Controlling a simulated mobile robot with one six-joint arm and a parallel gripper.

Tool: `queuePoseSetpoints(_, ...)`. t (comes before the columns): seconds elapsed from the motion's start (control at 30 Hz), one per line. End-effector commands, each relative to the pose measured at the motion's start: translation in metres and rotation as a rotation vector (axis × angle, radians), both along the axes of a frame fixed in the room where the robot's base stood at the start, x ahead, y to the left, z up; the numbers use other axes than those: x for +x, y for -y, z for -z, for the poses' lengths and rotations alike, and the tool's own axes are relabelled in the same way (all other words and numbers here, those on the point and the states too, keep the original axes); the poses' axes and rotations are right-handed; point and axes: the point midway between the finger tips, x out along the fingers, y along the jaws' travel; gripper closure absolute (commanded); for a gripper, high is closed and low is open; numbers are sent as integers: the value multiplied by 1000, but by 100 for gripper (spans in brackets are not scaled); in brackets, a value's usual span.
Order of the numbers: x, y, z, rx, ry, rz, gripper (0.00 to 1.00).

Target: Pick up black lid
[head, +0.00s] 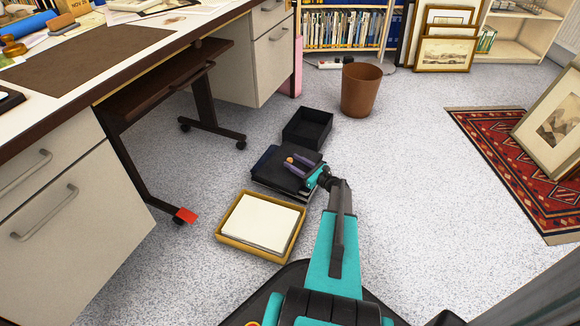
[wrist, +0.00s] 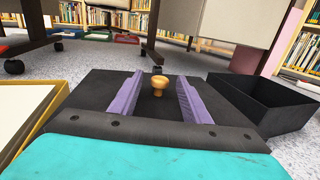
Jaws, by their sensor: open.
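The black lid (wrist: 107,90) is a flat dark panel with a small wooden knob (wrist: 158,84) standing on it. In the head view the lid (head: 272,176) lies on the floor region between a tan tray and an open black box. My gripper (head: 296,164) is over the lid. In the wrist view its two purple fingers (wrist: 158,97) are open, one on each side of the knob, with gaps visible on both sides. Whether the fingers touch the lid cannot be told. What lies beneath the lid is mostly hidden.
The open black box (head: 308,128) is just behind the lid. The tan tray (head: 223,240) with white paper is in front. A brown bin (head: 361,92) stands farther back, and the desk (head: 88,70) is on the left. Speckled floor is clear to the right, before a red rug (head: 500,160).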

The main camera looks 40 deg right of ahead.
Motion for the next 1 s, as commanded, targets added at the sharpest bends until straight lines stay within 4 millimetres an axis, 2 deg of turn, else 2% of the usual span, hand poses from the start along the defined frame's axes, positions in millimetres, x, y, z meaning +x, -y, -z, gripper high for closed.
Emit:
queuePoseSetpoints(0.37,-1,0,0,0,0,1,57)
queuePoseSetpoints(0.6,-1,0,0,0,0,1,97)
queuePoseSetpoints(0.63,-1,0,0,0,0,1,100)
queuePoseSetpoints(1.0,-1,0,-3,0,0,1,100)
